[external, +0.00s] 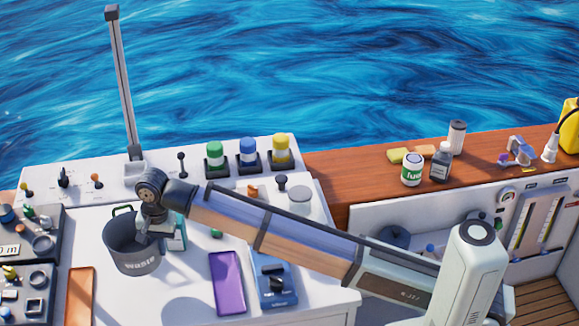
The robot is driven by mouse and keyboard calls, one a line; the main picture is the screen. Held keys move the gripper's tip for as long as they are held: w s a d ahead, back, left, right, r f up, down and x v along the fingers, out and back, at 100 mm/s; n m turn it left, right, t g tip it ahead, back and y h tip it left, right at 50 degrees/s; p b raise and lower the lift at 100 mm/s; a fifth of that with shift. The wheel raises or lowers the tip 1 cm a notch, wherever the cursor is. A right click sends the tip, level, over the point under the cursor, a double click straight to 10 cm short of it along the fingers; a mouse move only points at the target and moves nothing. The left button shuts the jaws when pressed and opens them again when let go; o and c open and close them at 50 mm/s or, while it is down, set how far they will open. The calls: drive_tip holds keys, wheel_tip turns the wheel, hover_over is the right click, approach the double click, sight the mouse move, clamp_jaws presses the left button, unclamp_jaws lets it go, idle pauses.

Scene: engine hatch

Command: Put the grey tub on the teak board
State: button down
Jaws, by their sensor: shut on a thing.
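The grey tub (130,258) is a dark grey bucket marked "waste" with a green handle, at the left of the white console. My gripper (154,231) is at its right rim and is shut on it; the arm's wrist hides part of the rim and the exact contact. The tub is upright and seems to hang above the console, with a round shadow lower right of it. The teak board (337,198) is the long reddish-brown wooden top at the right, beyond the console.
Several items stand on the board: a white-green jar (412,170), a dark bottle (440,163) and sponges (400,155). Its left part is clear. A tall lever (122,80), coloured knobs (248,152), a grey round container (299,201) and a purple slab (227,282) occupy the console.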

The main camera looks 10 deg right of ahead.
wheel_tip(320, 180, up, 5)
drive_tip(key=shift+w+r, duration=0.1)
drive_tip(key=shift+w, duration=0.05)
drive_tip(key=w+d+m, duration=1)
drive_tip(key=w+d, duration=1.8)
drive_tip(key=w, duration=0.2)
drive_tip(key=w+d+m, duration=0.4)
drive_tip(key=d, duration=0.9)
drive_tip(key=w+d+m+h, duration=0.1)
drive_tip(key=w+d+m, duration=0.25)
drive_tip(key=d, duration=1.05)
drive_tip(key=w+d+m, duration=0.3)
drive_tip(key=w+d, duration=0.1)
drive_tip(key=d, duration=0.9)
drive_tip(key=shift+t, duration=0.4)
drive_tip(key=shift+w+d+f, duration=0.1)
drive_tip(key=shift+d+f, duration=0.05)
drive_tip(key=shift+f, duration=4.55)
drive_tip(key=shift+s+d+f, duration=0.1)
drive_tip(key=shift+d+f, duration=0.1)
drive_tip(key=shift+f, duration=4.55)
drive_tip(key=shift+w+d+f, duration=0.1)
drive_tip(key=shift+d+f, duration=0.05)
drive_tip(key=shift+f, duration=4.55)
drive_tip(key=shift+f, duration=0.1)
